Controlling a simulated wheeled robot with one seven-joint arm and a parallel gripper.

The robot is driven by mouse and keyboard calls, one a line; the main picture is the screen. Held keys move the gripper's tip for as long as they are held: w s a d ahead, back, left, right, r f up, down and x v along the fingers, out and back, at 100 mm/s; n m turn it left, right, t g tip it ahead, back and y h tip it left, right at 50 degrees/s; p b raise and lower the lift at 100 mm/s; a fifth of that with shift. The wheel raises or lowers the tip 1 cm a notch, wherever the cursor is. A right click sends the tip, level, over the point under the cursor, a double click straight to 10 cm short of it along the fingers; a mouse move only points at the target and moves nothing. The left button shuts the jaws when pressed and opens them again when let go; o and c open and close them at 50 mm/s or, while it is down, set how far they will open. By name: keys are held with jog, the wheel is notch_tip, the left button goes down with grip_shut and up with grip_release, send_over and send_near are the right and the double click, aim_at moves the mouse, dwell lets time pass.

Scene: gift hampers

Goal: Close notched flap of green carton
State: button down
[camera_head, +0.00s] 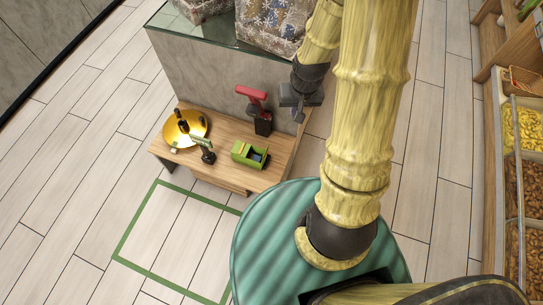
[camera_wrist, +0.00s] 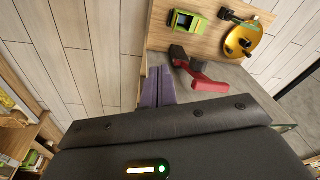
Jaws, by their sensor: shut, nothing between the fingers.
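The green carton (camera_head: 239,151) stands on the low wooden table, near its front right part. It also shows near the top of the wrist view (camera_wrist: 176,19). Its top looks open, with a dark inside and something bluish at its right in the head view. I cannot make out the notch on a flap. My gripper (camera_head: 298,115) hangs beyond the table's right end, apart from the carton. In the wrist view its two purple fingers (camera_wrist: 158,76) are together and hold nothing.
A red and black device (camera_head: 262,118) stands behind the carton, close to my gripper. A gold plate (camera_head: 174,128) with dark items is at the left of the table (camera_head: 222,174). A grey counter with patterned hampers (camera_head: 277,25) rises behind. The floor in front is clear.

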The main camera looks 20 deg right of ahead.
jog(key=w+f+m+y+b, duration=0.1)
jog(key=f+b, duration=0.2)
jog(key=f, duration=0.7)
jog(key=w+d+f+m+y+b, duration=0.1)
jog(key=f+m+b, duration=0.1)
jog(key=f, duration=0.7)
jog(key=w+f+m+t+y+b, duration=0.1)
jog(key=f+b, duration=0.3)
jog(key=f, duration=0.6)
jog(key=shift+d+f+m+y, duration=0.3)
jog(key=shift+d+f+m, duration=0.05)
jog(key=shift+m, duration=0.15)
jog(key=w+a+f+b, duration=0.1)
jog(key=w+a+f, duration=0.3)
jog(key=a+f, duration=0.2)
jog(key=x, duration=0.2)
jog(key=shift+w+f+b, duration=0.15)
jog(key=shift+f+b, duration=0.25)
jog(key=shift+w+d, duration=0.1)
